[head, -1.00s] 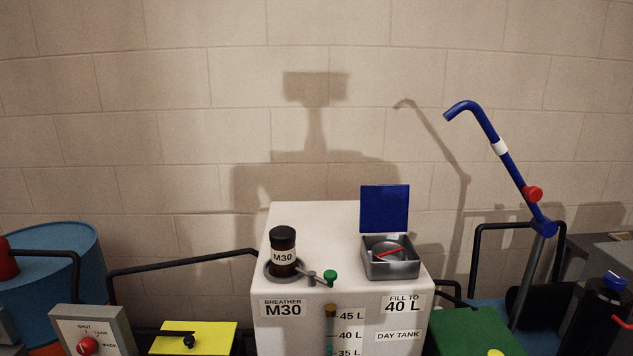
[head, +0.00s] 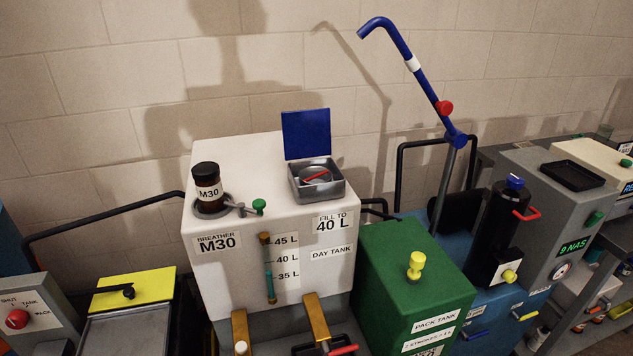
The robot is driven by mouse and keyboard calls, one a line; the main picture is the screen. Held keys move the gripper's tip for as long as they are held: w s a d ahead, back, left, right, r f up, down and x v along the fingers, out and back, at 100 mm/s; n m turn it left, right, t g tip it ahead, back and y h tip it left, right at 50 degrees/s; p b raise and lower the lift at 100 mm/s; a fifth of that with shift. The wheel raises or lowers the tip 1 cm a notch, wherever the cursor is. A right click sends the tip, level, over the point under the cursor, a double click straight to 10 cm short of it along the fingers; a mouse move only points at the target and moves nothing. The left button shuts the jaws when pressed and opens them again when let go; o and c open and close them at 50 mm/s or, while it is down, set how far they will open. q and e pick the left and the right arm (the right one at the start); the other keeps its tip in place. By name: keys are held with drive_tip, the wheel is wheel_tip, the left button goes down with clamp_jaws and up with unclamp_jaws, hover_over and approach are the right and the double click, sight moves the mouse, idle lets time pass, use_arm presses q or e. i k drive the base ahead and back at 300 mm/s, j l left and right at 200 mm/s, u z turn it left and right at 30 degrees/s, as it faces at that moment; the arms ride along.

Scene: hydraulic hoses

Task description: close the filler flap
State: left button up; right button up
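The filler flap (head: 306,134) is a blue square plate in the head view. It stands upright, open, at the back edge of a grey metal filler box (head: 322,190) on top of the white day tank (head: 250,143). Inside the open box is a round grey part with a red bar (head: 316,174) across it. Neither of my grippers is in view, and nothing touches the flap.
A dark M30 breather jar (head: 207,188) and a green-knobbed valve (head: 259,206) sit left of the filler box. A tall blue pump handle (head: 428,88) rises to the right, behind the green pack tank (head: 412,275). The space above the flap is clear.

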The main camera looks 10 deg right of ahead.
sight(307, 133)
drive_tip(key=z, duration=0.75)
drive_tip(key=k+j+z, duration=0.1)
drive_tip(key=j+z, duration=0.3)
drive_tip(key=k+j+z, duration=0.1)
drive_tip(key=z, duration=0.35)
drive_tip(key=k+j+z, duration=0.2)
drive_tip(key=z, duration=0.2)
drive_tip(key=j, duration=0.1)
